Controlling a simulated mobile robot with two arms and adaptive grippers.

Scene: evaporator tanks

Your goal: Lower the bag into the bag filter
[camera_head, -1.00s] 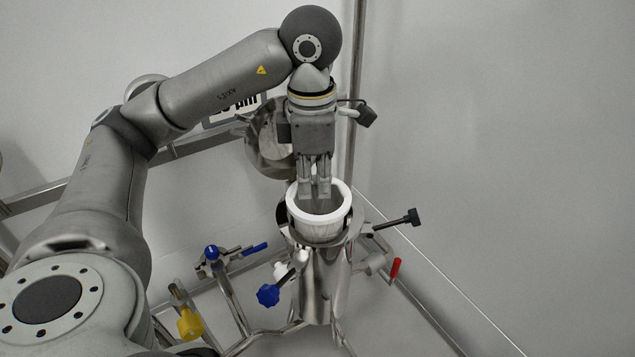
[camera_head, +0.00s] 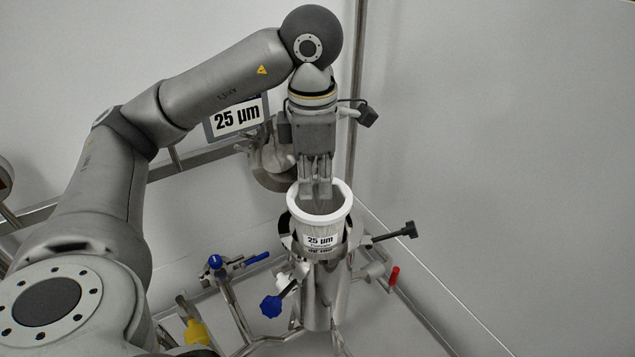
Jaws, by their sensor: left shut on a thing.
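My left gripper (camera_head: 318,192) points down and is shut on the near inside or far side of the bag's white rim; the exact grip spot is hard to tell. The filter bag (camera_head: 320,226) is upright, with a white ring at its top and a "25 µm" label on its front. Its lower part is inside the mouth of the steel bag filter (camera_head: 325,295). The ring stands clear above the filter's rim, and the label's lower edge is near that rim. The bag's bottom is hidden. My right gripper is not in view.
A round steel lid (camera_head: 268,165) stands open behind the filter. A "25 µm" sign (camera_head: 238,118) hangs at the back. A black knob (camera_head: 409,230), red handle (camera_head: 394,276) and blue-handled valves (camera_head: 271,306) surround the filter. The right side is bare wall.

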